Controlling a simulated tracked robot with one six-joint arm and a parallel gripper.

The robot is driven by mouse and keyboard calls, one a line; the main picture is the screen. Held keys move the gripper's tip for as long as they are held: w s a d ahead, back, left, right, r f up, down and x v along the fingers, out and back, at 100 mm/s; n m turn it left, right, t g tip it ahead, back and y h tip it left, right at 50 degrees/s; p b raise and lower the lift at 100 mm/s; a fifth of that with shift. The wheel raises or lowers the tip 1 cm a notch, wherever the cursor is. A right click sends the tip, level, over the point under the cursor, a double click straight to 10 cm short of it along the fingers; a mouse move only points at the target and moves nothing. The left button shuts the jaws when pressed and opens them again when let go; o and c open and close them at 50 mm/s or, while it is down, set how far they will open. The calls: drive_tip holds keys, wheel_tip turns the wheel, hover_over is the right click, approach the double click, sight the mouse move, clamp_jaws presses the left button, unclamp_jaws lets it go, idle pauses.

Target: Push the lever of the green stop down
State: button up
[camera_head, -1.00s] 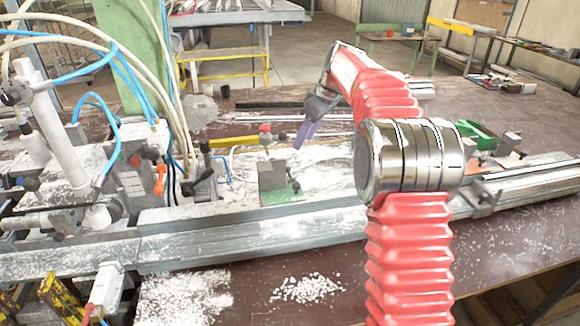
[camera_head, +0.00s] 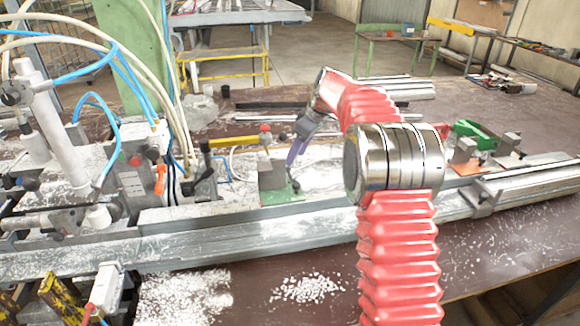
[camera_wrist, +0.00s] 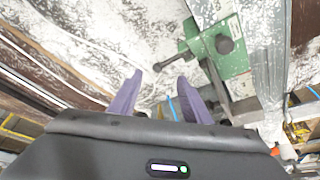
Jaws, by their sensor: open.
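The green stop (camera_head: 281,196) sits on the near rail in the middle of the head view, a green base with a grey block. In the wrist view its green body (camera_wrist: 232,62) is at the upper right. A short dark lever (camera_wrist: 172,60) with a round black end reaches from it toward the left. A second dark rounded knob (camera_wrist: 224,44) stands on the green body. My gripper (camera_wrist: 160,79) is open and empty, its purple fingers spread below the lever's end in the picture. In the head view my gripper (camera_head: 295,150) is just above and behind the stop; contact cannot be told.
A larger green clamp (camera_head: 472,134) and grey blocks stand to the right. A post with a red knob (camera_head: 265,136) is behind the stop. Hoses and fittings (camera_head: 120,90) crowd the left. The metal rail (camera_head: 250,222) runs across the front; white chips (camera_head: 305,289) lie before it.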

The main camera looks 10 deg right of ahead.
sight(289, 169)
drive_tip(key=x, duration=0.6)
drive_tip(key=shift+w+a+f, duration=0.1)
drive_tip(key=shift+f, duration=0.3)
clamp_jaws()
idle(0.4)
